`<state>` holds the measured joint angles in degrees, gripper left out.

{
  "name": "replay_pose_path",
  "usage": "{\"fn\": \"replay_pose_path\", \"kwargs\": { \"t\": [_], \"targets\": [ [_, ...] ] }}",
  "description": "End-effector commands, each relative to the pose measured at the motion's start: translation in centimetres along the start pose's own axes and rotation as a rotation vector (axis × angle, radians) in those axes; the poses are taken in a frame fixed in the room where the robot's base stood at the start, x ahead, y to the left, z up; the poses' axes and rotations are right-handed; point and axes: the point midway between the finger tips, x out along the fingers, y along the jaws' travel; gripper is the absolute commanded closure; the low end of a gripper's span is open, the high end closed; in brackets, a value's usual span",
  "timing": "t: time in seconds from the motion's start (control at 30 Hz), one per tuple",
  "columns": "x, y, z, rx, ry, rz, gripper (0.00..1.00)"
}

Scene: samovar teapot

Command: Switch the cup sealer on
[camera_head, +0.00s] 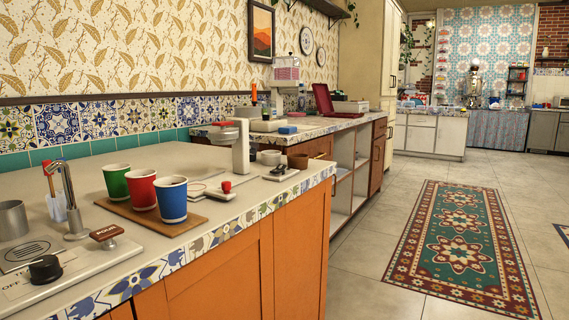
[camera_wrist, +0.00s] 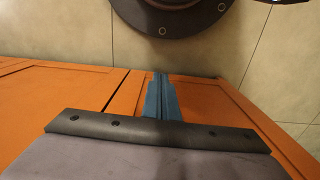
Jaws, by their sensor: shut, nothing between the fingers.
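No machine is clearly labelled as the cup sealer, so I cannot tell for sure which one it is. In the head view a white upright device (camera_head: 241,148) with a red-topped arm stands at the far end of the near counter. A small red knob (camera_head: 226,187) sits on the plate in front of it. My gripper (camera_wrist: 160,77) shows in the wrist view, its blue-grey fingers shut together and empty. It is in front of orange cabinet doors (camera_wrist: 60,90), away from the counter top. The gripper does not show in the head view.
Green, red and blue cups (camera_head: 172,200) stand on a brown board (camera_head: 130,212) on the near counter (camera_head: 255,205). A tap (camera_head: 70,205), a POUR handle (camera_head: 106,233) and a black knob (camera_head: 45,268) are at the left. Another white machine (camera_head: 286,78) stands farther back. The floor is open at right.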

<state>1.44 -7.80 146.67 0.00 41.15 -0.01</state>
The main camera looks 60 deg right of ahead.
Motion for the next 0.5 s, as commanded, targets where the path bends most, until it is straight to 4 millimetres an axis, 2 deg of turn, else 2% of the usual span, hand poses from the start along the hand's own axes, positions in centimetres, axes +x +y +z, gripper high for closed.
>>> {"fn": "replay_pose_path", "kwargs": {
  "t": [0.27, 0.5],
  "targets": [
    [-4.4, 3.5, 0.7, 0.164, -0.027, -0.002, 1.00],
    [-7.9, 7.3, 3.5, 0.377, -0.121, -0.023, 1.00]
  ]
}}
